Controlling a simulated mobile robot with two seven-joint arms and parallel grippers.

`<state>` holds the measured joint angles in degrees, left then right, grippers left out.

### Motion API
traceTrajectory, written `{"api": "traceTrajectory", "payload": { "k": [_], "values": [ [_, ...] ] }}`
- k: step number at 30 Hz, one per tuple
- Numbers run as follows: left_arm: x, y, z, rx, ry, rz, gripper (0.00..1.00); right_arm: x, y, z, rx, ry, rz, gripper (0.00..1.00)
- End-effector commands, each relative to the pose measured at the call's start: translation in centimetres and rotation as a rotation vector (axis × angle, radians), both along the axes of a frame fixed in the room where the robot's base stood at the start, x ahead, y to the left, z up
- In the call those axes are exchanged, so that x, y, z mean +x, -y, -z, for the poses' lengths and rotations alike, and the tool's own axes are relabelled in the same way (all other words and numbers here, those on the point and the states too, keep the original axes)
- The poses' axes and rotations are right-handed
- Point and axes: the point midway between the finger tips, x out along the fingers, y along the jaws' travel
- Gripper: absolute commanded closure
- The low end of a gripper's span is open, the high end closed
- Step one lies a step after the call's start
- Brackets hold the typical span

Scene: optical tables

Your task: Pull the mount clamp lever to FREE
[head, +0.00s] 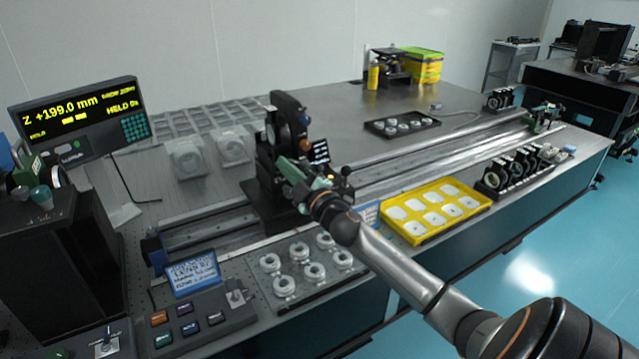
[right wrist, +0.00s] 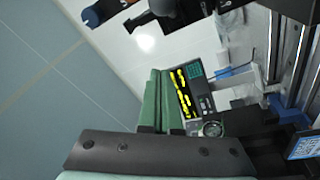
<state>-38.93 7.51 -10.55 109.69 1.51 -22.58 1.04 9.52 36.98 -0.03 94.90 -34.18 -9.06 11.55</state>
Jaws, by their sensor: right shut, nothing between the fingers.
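The black upright mount (head: 285,125) stands on the rail near the middle of the head view, with an orange-brown knob (head: 305,146) on its side. A small dark label with light text (head: 321,152) is beside it. My right gripper (head: 298,172) is at the near side of the mount, overlapping its lower part; I cannot tell if it touches. Its green fingers (right wrist: 161,98) are together and empty in the right wrist view. I cannot make out the clamp lever clearly; the gripper and arm may cover it. My left gripper is not in view.
A readout (head: 80,115) shows Z +199.0 mm and HELD. A tray of ring mounts (head: 283,285), a blue-screened panel (head: 192,275) and a yellow tray (head: 430,235) lie along the near edge. The long rail (head: 440,150) runs clear to the right.

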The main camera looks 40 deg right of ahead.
Motion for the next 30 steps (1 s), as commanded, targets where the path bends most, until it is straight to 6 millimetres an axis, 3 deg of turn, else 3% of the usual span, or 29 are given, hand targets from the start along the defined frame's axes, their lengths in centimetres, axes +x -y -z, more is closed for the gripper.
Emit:
{"api": "traceTrajectory", "payload": {
  "k": [15,21,30],
  "values": [
    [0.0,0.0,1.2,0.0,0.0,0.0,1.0,-7.5,2.6,1.7,0.0,-0.004,0.0,1.0],
    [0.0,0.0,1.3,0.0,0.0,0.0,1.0,-9.0,3.2,1.8,0.0,-0.002,-0.001,1.0],
    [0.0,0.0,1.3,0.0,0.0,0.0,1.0,-9.3,3.3,1.8,0.0,-0.001,-0.001,1.0]
  ]
}}
